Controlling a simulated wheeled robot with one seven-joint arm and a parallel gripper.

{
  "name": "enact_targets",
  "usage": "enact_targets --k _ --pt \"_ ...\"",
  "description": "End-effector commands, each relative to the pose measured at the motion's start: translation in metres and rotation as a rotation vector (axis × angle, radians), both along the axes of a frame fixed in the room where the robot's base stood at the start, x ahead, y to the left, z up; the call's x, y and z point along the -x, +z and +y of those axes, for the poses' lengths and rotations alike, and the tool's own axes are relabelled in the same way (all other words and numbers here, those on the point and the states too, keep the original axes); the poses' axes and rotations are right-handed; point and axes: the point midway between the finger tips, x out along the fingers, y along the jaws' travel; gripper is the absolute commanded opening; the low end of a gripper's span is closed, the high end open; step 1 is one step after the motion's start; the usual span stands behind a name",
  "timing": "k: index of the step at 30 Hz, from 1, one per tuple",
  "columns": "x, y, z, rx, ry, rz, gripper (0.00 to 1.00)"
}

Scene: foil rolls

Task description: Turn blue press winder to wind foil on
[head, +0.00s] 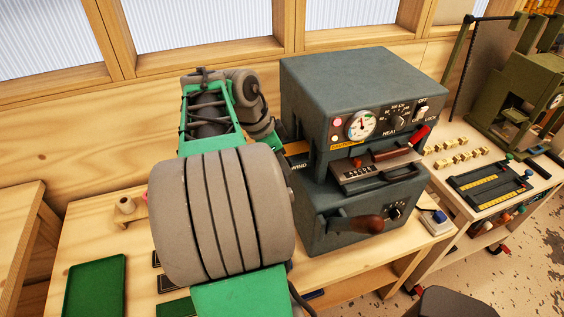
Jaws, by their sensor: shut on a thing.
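The blue-grey press (350,85) stands on the wooden bench, with a dial, a HEAT knob, an OFF/ON switch and a red-handled lever on its front. My gripper (278,138) is at that side, just above the WIND label, shut on the winder. The fingertips and most of the winder are hidden by my wrist and the press edge.
A dark handle with a brown knob (369,224) juts from the press's lower front. Several gold type pieces and a type tray (492,186) lie at right.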

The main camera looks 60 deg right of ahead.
Motion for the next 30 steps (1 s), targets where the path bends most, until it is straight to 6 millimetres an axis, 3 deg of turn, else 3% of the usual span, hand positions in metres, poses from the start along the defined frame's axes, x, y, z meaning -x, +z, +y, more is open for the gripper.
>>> enact_targets --k 18,30 --pt "0.005 -0.017 -0.006 -0.253 -0.004 -0.263 0.0" --pt "0.005 -0.007 -0.006 -0.427 -0.001 -0.428 0.0"
